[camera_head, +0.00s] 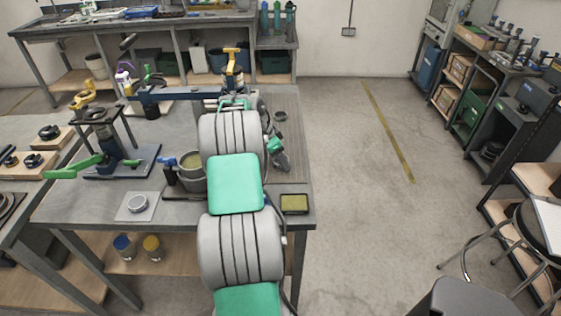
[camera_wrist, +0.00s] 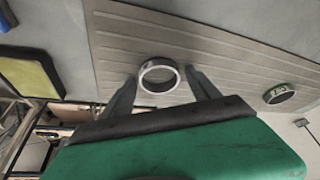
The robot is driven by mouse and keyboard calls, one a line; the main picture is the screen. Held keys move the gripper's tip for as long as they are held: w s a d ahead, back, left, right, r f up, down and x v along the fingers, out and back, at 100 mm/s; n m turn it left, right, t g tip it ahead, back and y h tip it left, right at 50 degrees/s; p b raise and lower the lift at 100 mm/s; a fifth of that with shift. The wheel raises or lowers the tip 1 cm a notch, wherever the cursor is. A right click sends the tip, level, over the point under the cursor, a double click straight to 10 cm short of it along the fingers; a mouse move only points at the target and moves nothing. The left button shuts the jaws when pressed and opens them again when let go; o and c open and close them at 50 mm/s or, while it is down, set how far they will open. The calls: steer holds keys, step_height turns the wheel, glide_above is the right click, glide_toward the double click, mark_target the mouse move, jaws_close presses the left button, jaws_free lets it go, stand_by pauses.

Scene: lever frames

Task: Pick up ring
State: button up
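A silver metal ring (camera_wrist: 143,80) lies on the grey ribbed mat (camera_wrist: 215,48) in the wrist view. My gripper (camera_wrist: 160,84) is open, with one dark finger on each side of this ring. Gaps show between the ring and both fingers; I cannot tell how high the fingertips are above the mat. In the head view my gripper (camera_head: 280,160) is over the mat at the bench's right side, and that ring is hidden there. A second, darker ring (camera_wrist: 279,94) lies apart on the mat; it also shows in the head view (camera_head: 280,112).
A yellow-topped tray (camera_head: 295,204) sits at the bench's front right corner. Left of my arm are a metal pot (camera_head: 191,181), a blue-based lever stand (camera_head: 122,162) and a plate with a silver round piece (camera_head: 137,203). Open floor lies to the right.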

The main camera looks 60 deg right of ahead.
steer(key=c, duration=1.4)
steer(key=shift+o, duration=0.2)
steer(key=shift+r, duration=0.1)
